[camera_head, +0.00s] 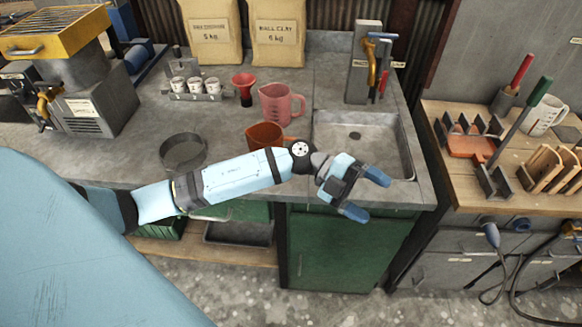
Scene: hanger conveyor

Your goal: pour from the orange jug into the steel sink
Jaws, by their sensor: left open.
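The orange jug (265,134) stands on the grey counter, left of the sink. Its lower part is hidden behind my left arm. The steel sink (400,150) is a rectangular basin set into the counter, with a drain in its floor. My left gripper (367,195) is open and empty at the sink's front edge in the picture, to the right of the jug and apart from it. My right gripper is not in view.
A pink jug (276,104) and a red funnel (244,88) stand behind the orange jug. A round sieve (183,152) lies to the left. A wooden bench (470,190) with tools stands at right.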

